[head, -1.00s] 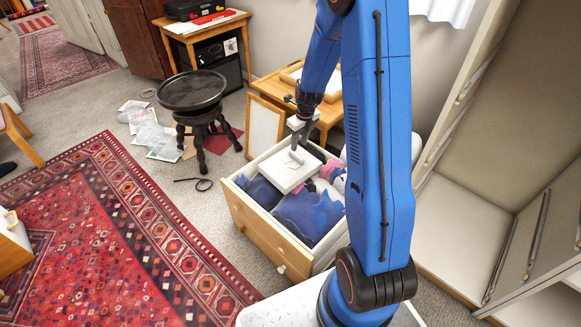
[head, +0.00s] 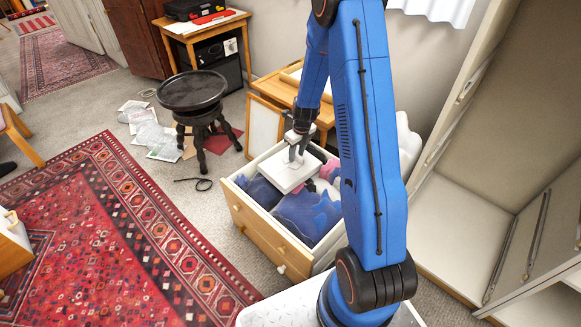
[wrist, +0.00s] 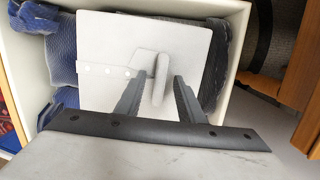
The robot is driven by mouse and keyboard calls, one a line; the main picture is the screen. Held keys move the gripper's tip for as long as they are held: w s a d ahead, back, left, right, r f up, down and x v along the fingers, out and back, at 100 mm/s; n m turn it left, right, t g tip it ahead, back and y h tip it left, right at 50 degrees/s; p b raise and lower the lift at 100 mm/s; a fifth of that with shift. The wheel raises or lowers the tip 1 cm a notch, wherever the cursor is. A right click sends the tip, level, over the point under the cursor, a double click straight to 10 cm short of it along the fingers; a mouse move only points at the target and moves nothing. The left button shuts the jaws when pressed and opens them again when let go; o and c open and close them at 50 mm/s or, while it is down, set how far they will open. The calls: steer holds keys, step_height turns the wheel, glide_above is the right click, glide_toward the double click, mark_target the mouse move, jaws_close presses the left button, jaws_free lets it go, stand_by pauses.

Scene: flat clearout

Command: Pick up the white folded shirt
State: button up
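The white folded shirt (head: 281,175) lies flat on top of other clothes in an open drawer (head: 248,223). In the wrist view the shirt (wrist: 190,40) is a pale square with a button strip and a raised fold near its middle. My gripper (head: 297,155) is just above the shirt. In the wrist view my gripper (wrist: 155,85) is open, with its two fingers apart on either side of the raised fold. I cannot tell whether the fingertips touch the cloth.
Blue patterned clothes (head: 305,212) fill the drawer around the shirt. A wooden table (head: 270,85) stands behind the drawer, and a dark round stool (head: 192,92) stands to the left. A tall open cabinet (head: 500,170) is at right.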

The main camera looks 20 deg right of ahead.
steer(key=shift+f, duration=0.25)
stand_by(0.5)
jaws_close()
